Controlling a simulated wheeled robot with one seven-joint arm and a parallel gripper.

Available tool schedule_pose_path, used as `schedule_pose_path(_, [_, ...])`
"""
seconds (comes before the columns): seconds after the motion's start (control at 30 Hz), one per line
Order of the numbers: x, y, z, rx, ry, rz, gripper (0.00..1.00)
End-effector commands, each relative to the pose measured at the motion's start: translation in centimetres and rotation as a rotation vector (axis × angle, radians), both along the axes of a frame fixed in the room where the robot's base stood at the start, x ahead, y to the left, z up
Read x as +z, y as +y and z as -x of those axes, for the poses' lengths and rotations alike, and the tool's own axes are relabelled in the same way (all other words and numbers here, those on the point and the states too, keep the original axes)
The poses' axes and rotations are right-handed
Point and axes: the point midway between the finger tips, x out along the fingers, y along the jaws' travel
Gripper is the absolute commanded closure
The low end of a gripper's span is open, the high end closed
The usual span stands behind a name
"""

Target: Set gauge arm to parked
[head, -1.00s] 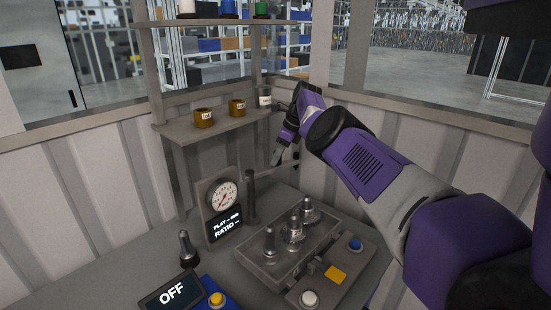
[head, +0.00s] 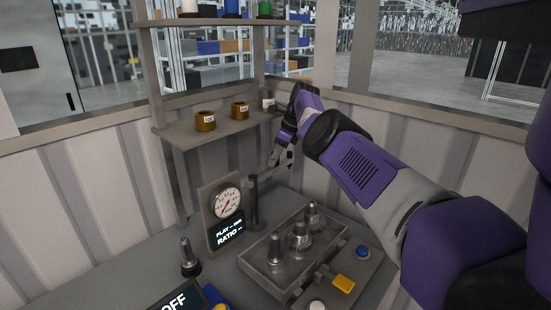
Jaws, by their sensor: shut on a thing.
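The gauge stand has a round white dial (head: 227,203) with a red needle, above a dark display reading "PLAY" and "RATIO". A dark upright post (head: 254,203) stands just right of it. A thin dark arm (head: 272,174) runs from the post top up and right toward my gripper; I take it for the gauge arm. My gripper (head: 278,160) points down beside the shelf, above and right of the post. It looks shut on the arm, though the contact is small and partly hidden by the fingers.
A grey tray (head: 250,262) in front of the post holds 3 metal pieces. Beside it are a yellow block (head: 343,284) and a blue button (head: 362,252). A metal piece (head: 188,260) stands left, near an "OFF" display (head: 175,302). A shelf (head: 205,131) holds brown cups.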

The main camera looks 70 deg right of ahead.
Motion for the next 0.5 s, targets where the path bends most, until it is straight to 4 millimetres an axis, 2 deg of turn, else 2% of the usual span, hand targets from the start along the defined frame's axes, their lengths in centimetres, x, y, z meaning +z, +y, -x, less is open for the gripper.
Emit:
schedule_pose_path(0.33, [0.34,-0.19,-0.10,-0.007,-0.006,0.005,1.00])
schedule_pose_path(0.37, [0.34,-0.19,-0.11,-0.007,-0.006,0.005,0.71])
schedule_pose_path(0.47, [0.31,-0.16,-0.11,-0.005,-0.005,0.005,0.52])
schedule_pose_path(0.5, [0.27,-0.13,-0.10,-0.004,-0.004,0.004,0.52])
